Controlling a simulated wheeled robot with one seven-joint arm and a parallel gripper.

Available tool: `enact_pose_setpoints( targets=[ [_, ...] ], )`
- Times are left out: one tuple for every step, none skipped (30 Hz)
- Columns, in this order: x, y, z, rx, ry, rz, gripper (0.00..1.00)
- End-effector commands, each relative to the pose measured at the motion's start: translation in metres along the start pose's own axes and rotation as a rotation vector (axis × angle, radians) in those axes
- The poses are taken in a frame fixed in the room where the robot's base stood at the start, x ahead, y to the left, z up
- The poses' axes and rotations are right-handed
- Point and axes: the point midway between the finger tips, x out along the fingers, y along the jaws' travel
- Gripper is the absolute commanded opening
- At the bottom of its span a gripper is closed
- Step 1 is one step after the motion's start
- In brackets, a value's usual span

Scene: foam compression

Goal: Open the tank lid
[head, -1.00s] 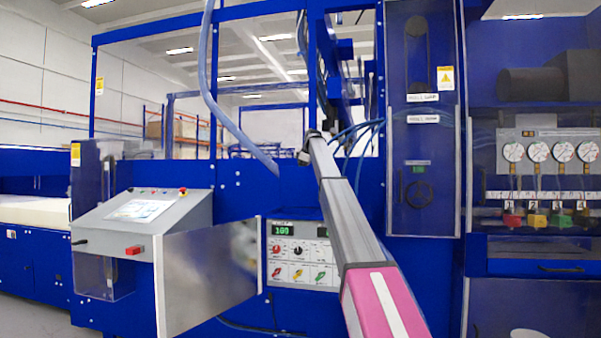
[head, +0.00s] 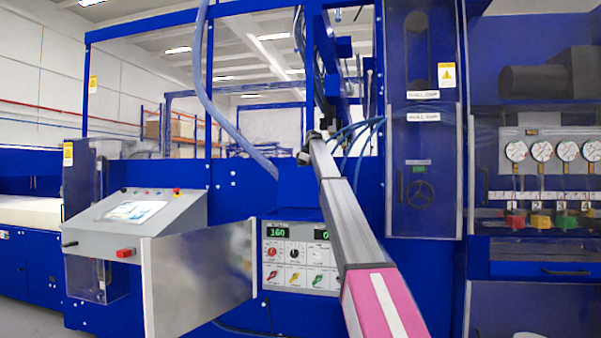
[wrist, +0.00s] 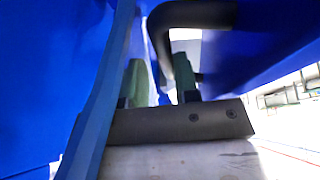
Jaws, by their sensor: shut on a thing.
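In the wrist view, my gripper (wrist: 160,85) has two green fingers, one on each side of a bent black handle (wrist: 190,14). It is shut on the handle, whose lower leg runs down between the fingers. A blue surface (wrist: 260,45) lies beside the handle; I cannot tell whether it is the tank lid. In the head view, my arm reaches up and away to the upper frame of the blue machine. The gripper itself and the lid cannot be made out there.
A blue hose (wrist: 105,90) runs close along the left of my gripper. A metal door (head: 200,285) stands open beside a knob panel (head: 297,265). A grey console (head: 135,212) stands at the left. A clear-fronted cabinet (head: 425,170) and several gauges (head: 541,151) are at the right.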

Motion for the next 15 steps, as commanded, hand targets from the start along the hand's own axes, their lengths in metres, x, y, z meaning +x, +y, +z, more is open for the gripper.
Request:
enact_pose_setpoints(
  targets=[
    [0.0183, 0.0009, 0.0139, 0.005, -0.013, 0.008, 0.0],
    [0.0184, 0.0008, 0.014, 0.005, -0.013, 0.008, 0.0],
    [0.0184, 0.0006, 0.0141, 0.005, -0.013, 0.008, 0.0],
    [0.0184, 0.0006, 0.0142, 0.005, -0.013, 0.008, 0.38],
    [0.0185, 0.0003, 0.0143, 0.005, -0.013, 0.007, 0.4],
    [0.0185, -0.0001, 0.0143, 0.005, -0.014, 0.007, 0.4],
    [0.0186, -0.0004, 0.0144, 0.005, -0.014, 0.006, 0.4],
    [0.0187, -0.0008, 0.0145, 0.005, -0.014, 0.006, 0.4],
    [0.0188, -0.0012, 0.0146, 0.005, -0.014, 0.005, 0.4],
    [0.0189, -0.0014, 0.0146, 0.005, -0.015, 0.004, 0.4],
    [0.0189, -0.0017, 0.0147, 0.005, -0.015, 0.004, 0.4],
    [0.019, -0.0021, 0.0148, 0.005, -0.015, 0.003, 0.4],
    [0.0188, -0.0023, 0.0148, 0.005, -0.015, 0.003, 0.4],
    [0.0185, -0.0026, 0.0148, 0.004, -0.015, 0.003, 0.4],
    [0.0176, -0.0029, 0.0149, 0.004, -0.015, 0.002, 0.4]
  ],
)
